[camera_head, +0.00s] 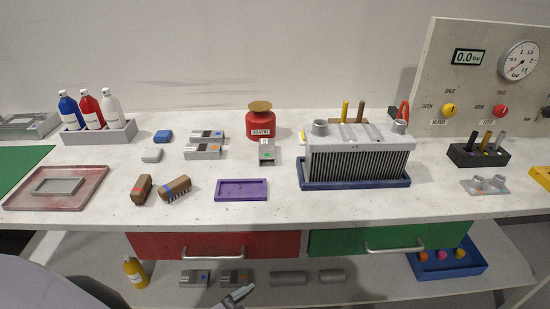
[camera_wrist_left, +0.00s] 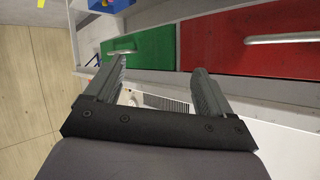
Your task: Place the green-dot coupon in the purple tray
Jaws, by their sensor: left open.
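The green-dot coupon (camera_head: 267,153) is a small grey block with a green dot on its top. It lies on the white bench top in front of the red solvent pot. The purple tray (camera_head: 242,197) is shallow and looks empty, nearer the bench's front edge and slightly left of the coupon. My left gripper (camera_wrist_left: 160,65) is open with nothing between its fingers in the left wrist view. It is near the front of the drawers, apart from the coupon and tray. Part of a gripper shows at the bottom of the head view. My right gripper is not identifiable.
Two similar grey coupons (camera_head: 203,152) lie left of the green-dot one. Two brushes (camera_head: 175,189) lie left of the tray. A finned block stands in a blue tray (camera_head: 355,185) at right. Red (camera_head: 215,245) and green (camera_head: 390,236) drawers with protruding handles sit below the bench top.

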